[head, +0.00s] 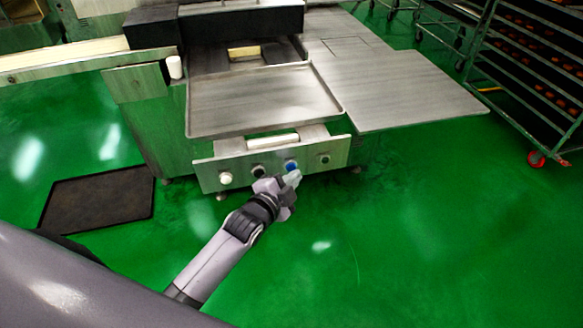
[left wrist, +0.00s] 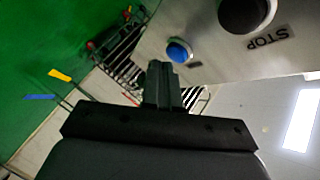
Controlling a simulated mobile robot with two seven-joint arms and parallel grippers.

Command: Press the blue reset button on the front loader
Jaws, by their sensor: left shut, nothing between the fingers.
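The front loader's metal control panel (head: 272,162) faces me below a flat tray. The blue reset button (head: 291,166) is on this panel, right of a black button (head: 258,171). My left gripper (head: 293,178) is shut and empty, with its tips just below the blue button in the head view. In the left wrist view the blue button (left wrist: 179,51) is just beyond the shut fingers (left wrist: 160,85), slightly up and right of their tips. A dark button (left wrist: 245,12) marked STOP is farther right there. I cannot tell whether the fingertips touch the button. My right gripper is not in view.
A white button (head: 225,178) and another dark knob (head: 324,159) sit at the panel's ends. The tray (head: 262,100) juts out above the panel. A wheeled rack (head: 535,75) stands at right.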

